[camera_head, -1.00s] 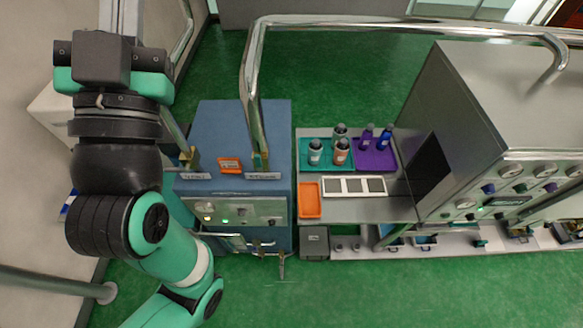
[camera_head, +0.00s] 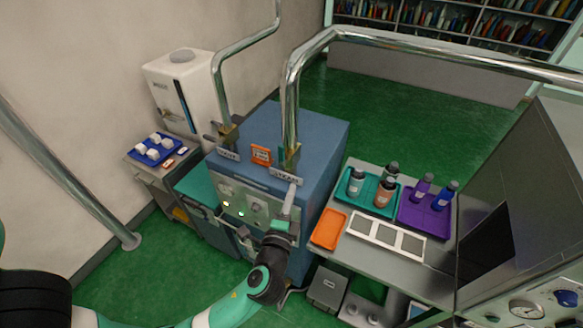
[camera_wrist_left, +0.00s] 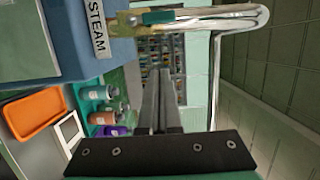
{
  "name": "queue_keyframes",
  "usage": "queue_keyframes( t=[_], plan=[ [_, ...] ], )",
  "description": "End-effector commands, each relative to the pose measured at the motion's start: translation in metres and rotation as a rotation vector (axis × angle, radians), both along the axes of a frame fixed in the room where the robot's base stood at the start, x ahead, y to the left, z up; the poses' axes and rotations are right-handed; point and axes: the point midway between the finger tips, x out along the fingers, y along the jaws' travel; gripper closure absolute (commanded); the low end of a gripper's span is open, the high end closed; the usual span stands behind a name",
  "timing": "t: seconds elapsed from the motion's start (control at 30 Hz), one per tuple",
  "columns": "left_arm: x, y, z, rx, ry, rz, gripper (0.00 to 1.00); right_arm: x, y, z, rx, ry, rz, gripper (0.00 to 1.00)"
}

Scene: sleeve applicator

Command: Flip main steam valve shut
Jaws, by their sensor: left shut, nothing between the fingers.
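The steam valve (camera_head: 291,158) is a brass fitting at the foot of the right shiny pipe, on top of the blue boiler cabinet (camera_head: 318,130). A STEAM label (camera_head: 287,177) sits in front of it. In the left wrist view the brass valve (camera_wrist_left: 130,20) shows beside a larger STEAM label (camera_wrist_left: 98,35), with a teal-tipped lever (camera_wrist_left: 158,16) along the pipe. My left gripper (camera_head: 291,192) is shut and empty, just in front of the label. Its fingers (camera_wrist_left: 160,85) show apart from the lever in the wrist view. My right gripper is not in view.
A second pipe with a brass valve (camera_head: 228,135) rises left of an orange sign (camera_head: 261,155). To the right, a bench holds an orange tray (camera_head: 329,229), a teal tray (camera_head: 355,202) and a purple tray (camera_head: 425,215) with bottles. Green floor lies behind.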

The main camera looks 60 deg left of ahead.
Motion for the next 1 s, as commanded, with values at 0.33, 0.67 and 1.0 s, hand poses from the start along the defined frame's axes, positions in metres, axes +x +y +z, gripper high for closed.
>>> queue_keyframes(
  t=[0.33, 0.67, 1.0],
  plan=[
    [0.009, 0.012, 0.002, 0.0, -0.002, 0.002, 1.0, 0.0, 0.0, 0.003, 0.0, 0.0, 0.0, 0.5],
    [0.052, 0.065, 0.003, -0.001, -0.003, 0.003, 1.0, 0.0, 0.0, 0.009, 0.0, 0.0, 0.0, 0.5],
    [0.042, 0.106, 0.003, -0.002, -0.001, 0.001, 1.0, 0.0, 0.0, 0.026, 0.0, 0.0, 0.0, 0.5]
  ],
)
